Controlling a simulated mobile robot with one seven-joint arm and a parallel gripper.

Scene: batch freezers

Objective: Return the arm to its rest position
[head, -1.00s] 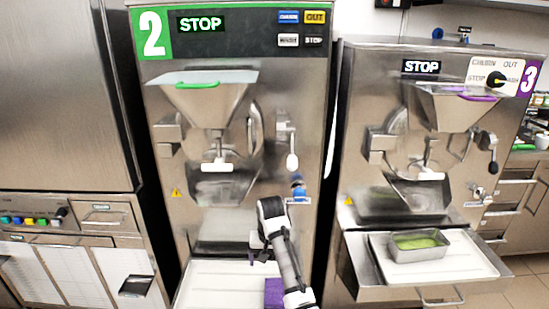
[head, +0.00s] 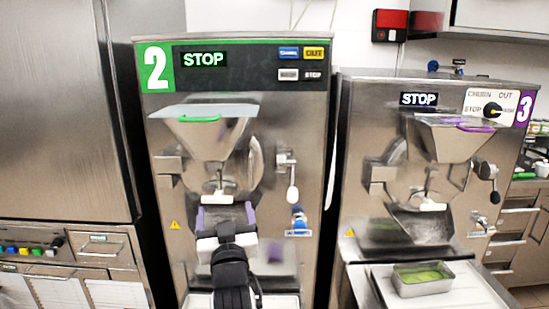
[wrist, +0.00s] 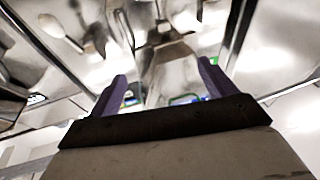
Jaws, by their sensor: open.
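My gripper (head: 225,214) is in the lower middle of the head view, in front of batch freezer number 2 (head: 310,150), with its two purple fingers pointing up and spread apart. It is open and nothing shows between the fingers. In the wrist view my gripper (wrist: 162,82) also has its purple fingers apart, with blurred shiny metal beyond them. My black and white arm rises from the bottom edge and covers part of the lower front of machine 2.
Freezer number 3 (head: 350,200) stands to the right. Its pulled-out shelf (head: 470,293) holds a metal pan with green contents (head: 424,278). A steel cabinet (head: 60,110) stands on the left. A blue-handled tap (head: 299,218) sticks out from machine 2.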

